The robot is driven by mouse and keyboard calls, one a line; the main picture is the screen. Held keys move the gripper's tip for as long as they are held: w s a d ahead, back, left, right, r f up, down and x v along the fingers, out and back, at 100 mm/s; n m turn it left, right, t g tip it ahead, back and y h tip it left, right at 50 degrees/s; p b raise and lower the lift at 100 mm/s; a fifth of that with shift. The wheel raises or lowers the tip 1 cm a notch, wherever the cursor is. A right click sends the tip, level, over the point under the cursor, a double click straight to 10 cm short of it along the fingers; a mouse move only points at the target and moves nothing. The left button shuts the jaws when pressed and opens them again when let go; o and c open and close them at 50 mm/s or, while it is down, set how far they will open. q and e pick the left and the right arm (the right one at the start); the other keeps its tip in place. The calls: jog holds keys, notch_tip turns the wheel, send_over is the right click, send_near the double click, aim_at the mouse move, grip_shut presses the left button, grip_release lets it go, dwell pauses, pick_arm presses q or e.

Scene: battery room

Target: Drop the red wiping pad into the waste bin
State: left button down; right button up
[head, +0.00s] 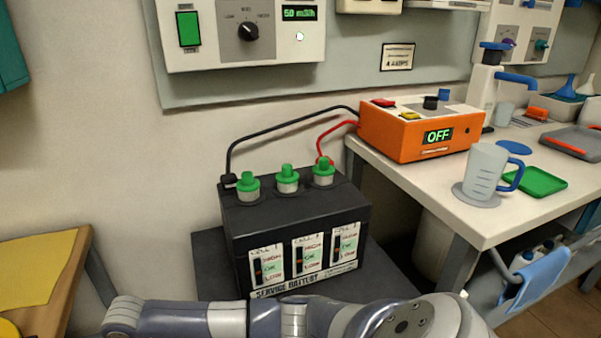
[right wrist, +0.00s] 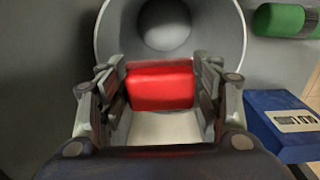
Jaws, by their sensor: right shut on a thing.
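The red wiping pad (right wrist: 160,85) is in the right wrist view, held between the two fingers of my right gripper (right wrist: 162,88). The gripper is shut on it. Behind the pad is the wide round mouth of a grey bin (right wrist: 112,35), which looks like the waste bin; its dark, rounded inside shows. The pad lies in front of the mouth in this view; I cannot tell how far it is from the rim. A pale surface shows below the pad between the fingers. My left gripper is not in view.
In the right wrist view, a blue box (right wrist: 290,125) stands right of the bin, with a green cylinder (right wrist: 285,20) above it. In the head view, a black service battery (head: 295,225) stands beside a bench with an orange charger (head: 415,132) and a measuring jug (head: 485,170).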

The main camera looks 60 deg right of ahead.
jog(key=o, duration=1.1)
notch_tip(320, 180, up, 12)
dwell(0.4)
